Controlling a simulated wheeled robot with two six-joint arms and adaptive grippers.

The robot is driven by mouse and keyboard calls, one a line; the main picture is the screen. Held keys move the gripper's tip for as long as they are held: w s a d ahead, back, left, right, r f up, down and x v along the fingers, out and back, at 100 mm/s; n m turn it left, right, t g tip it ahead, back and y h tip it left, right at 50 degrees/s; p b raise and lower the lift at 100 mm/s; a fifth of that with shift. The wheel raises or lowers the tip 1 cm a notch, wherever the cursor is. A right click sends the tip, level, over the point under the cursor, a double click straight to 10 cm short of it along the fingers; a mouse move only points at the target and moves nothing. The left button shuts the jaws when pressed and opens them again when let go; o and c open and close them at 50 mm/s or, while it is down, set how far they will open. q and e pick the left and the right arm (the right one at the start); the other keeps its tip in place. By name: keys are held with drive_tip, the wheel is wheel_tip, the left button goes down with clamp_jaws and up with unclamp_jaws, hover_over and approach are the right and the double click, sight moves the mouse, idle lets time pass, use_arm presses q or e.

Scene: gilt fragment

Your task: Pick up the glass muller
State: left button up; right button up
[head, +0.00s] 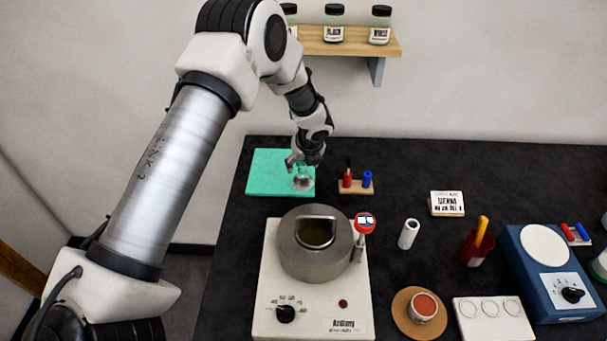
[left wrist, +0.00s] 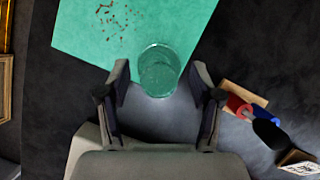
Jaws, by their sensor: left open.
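The glass muller (head: 303,184) is clear and greenish. It stands at the front right part of the green mat (head: 265,180), and its round shape shows in the left wrist view (left wrist: 159,66) at the mat's edge. My left gripper (head: 303,163) is over the muller in the head view and hides part of it. In the left wrist view its two fingers are spread, one on each side of the muller, with gaps between. I cannot tell the exact height of the fingertips. My right gripper is not in view.
A wooden holder (head: 356,188) with red and blue pieces stands just right of the mat. A hotplate with a metal pot (head: 315,262) is in front. A wooden shelf (head: 350,45) with jars hangs on the wall. Reddish crumbs (left wrist: 110,14) lie on the mat.

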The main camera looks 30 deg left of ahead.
use_arm(q)
drive_tip(key=shift+w+f, duration=0.2)
drive_tip(key=shift+w, duration=0.05)
drive_tip(key=shift+s+a+r, duration=0.1)
drive_tip(key=shift+s+r, duration=0.2)
drive_tip(key=shift+s, duration=0.1)
drive_tip(key=c, duration=1.1)
clamp_jaws()
drive_tip(key=shift+w, duration=0.15)
wheel_tip(320, 180, up, 10)
drive_tip(key=shift+f+b, duration=0.1)
drive_tip(key=shift+b, duration=0.6)
